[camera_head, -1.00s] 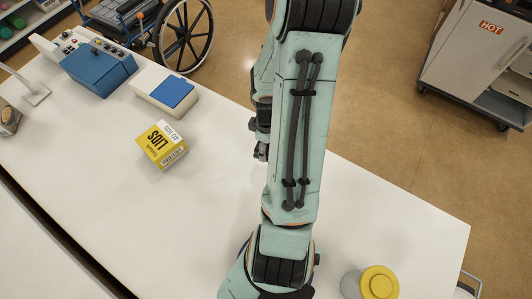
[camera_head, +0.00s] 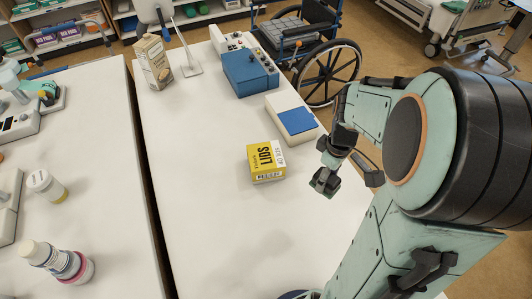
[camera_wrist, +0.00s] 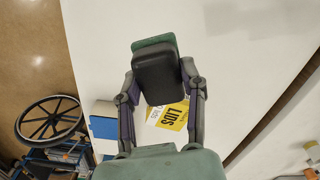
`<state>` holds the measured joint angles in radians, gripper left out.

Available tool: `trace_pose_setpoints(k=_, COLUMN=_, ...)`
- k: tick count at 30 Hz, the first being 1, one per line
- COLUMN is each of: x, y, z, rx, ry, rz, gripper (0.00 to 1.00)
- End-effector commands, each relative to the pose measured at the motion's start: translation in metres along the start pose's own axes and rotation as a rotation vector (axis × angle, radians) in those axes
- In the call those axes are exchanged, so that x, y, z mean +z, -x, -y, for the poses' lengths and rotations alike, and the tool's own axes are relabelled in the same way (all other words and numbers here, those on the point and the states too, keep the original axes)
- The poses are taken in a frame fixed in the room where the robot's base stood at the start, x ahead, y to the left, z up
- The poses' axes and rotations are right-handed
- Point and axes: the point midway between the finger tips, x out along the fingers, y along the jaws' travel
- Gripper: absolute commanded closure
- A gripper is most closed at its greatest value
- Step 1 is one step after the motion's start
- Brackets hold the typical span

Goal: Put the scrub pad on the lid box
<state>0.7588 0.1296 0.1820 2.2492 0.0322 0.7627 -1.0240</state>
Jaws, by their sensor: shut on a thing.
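The lid box (camera_head: 266,163) is a yellow and white carton marked LIDS, standing on the white table. It also shows in the wrist view (camera_wrist: 172,116), partly hidden behind my gripper and what it holds. My gripper (camera_head: 325,180) is in the air to the right of the lid box in the head view. In the wrist view, my gripper (camera_wrist: 161,82) is shut on the scrub pad (camera_wrist: 160,77), a dark grey block with a green layer, held between the two fingers.
A white case with a blue panel (camera_head: 298,121) and a blue box (camera_head: 248,75) stand behind the lid box. A carton (camera_head: 153,62) is at the far left. The table (camera_head: 210,220) is clear in front. A wheelchair (camera_head: 310,50) stands beyond.

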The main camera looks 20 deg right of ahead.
Motion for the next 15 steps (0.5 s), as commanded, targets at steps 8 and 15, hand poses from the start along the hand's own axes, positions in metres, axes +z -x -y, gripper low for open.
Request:
trace_pose_setpoints(k=8, x=-0.075, y=0.033, z=0.043, rx=0.001, ry=0.302, rz=-0.001, gripper=0.95)
trace_pose_setpoints(k=15, x=-0.102, y=0.025, z=0.045, rx=-0.003, ry=0.364, rz=0.002, gripper=0.95)
